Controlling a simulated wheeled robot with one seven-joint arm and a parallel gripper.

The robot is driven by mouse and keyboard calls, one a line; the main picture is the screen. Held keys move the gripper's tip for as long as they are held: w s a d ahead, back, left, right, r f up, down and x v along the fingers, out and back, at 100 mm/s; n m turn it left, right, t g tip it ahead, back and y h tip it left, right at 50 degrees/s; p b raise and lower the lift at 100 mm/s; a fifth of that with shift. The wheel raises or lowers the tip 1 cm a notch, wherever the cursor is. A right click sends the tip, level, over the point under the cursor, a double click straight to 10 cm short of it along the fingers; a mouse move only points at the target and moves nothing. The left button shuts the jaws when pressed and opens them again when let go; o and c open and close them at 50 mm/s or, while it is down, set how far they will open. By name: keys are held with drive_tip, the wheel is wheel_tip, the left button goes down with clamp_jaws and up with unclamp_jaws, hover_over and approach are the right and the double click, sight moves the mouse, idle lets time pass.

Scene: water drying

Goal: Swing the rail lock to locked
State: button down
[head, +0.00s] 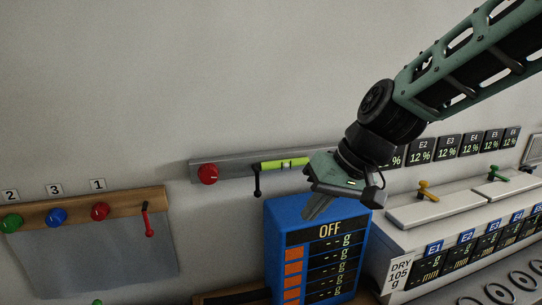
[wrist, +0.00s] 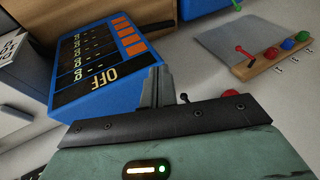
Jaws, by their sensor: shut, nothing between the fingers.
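A grey rail (head: 225,170) on the wall carries a red knob (head: 208,174), a yellow-green bar (head: 284,164) and a black lever (head: 257,182) with its knobbed end hanging down. A second, wooden rail (head: 75,209) at left has a red lever (head: 148,219), also hanging down. I cannot tell from labels which lever is the rail lock. My gripper (head: 318,207) is shut and empty, right of the black lever and in front of the blue box. In the wrist view the shut fingers (wrist: 158,86) stand near the black lever (wrist: 184,98), which is partly hidden.
A blue box (head: 318,220) reading OFF stands below the gripper. The wooden rail holds green, blue and red knobs above a grey sheet (head: 90,258). White units with yellow (head: 427,190) and green handles stand at right. The upper wall is clear.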

sight(257, 184)
drive_tip(key=w+d+r+m+t+p, duration=0.1)
drive_tip(key=w+r+t+p, duration=0.1)
drive_tip(key=w+r, duration=0.4)
drive_tip(key=w, duration=0.3)
drive_tip(key=shift+w+d+r+y+p, duration=0.15)
drive_tip(key=shift+r+y+p, duration=0.2)
drive_tip(key=shift+y, duration=0.05)
drive_tip(key=p+x, duration=0.2)
drive_tip(key=x, duration=0.7)
drive_tip(key=shift+a+f+p, duration=0.25)
drive_tip(key=shift+a+p, duration=0.95)
drive_tip(key=shift+a, duration=0.35)
drive_tip(key=shift+a+f+p, duration=0.15)
drive_tip(key=shift+a+p, duration=0.2)
drive_tip(key=shift+a, duration=0.4)
